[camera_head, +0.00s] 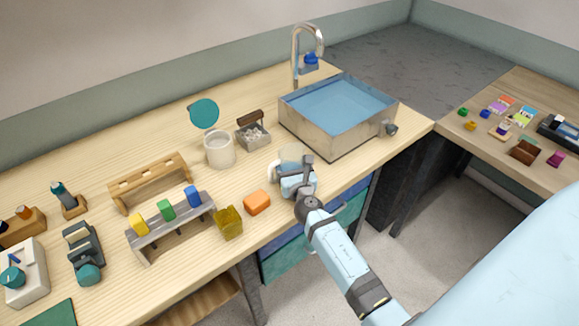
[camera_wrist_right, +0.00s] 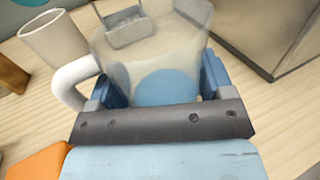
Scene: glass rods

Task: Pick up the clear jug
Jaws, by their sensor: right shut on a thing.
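The clear jug (camera_head: 291,156) stands at the front of the wooden counter, left of the sink. It is see-through with a whitish handle on its left side. My right gripper (camera_head: 298,180) is around the jug and shut on it. In the right wrist view the jug (camera_wrist_right: 155,55) sits between the two blue fingers of the gripper (camera_wrist_right: 158,88), and its white handle (camera_wrist_right: 75,78) sticks out to the left. Whether its base touches the counter is hidden by my gripper. My left gripper is not in view.
A white canister (camera_head: 219,150) and a small grey box (camera_head: 253,137) stand behind. The sink (camera_head: 325,135) is close on the right. The counter's front edge is near.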

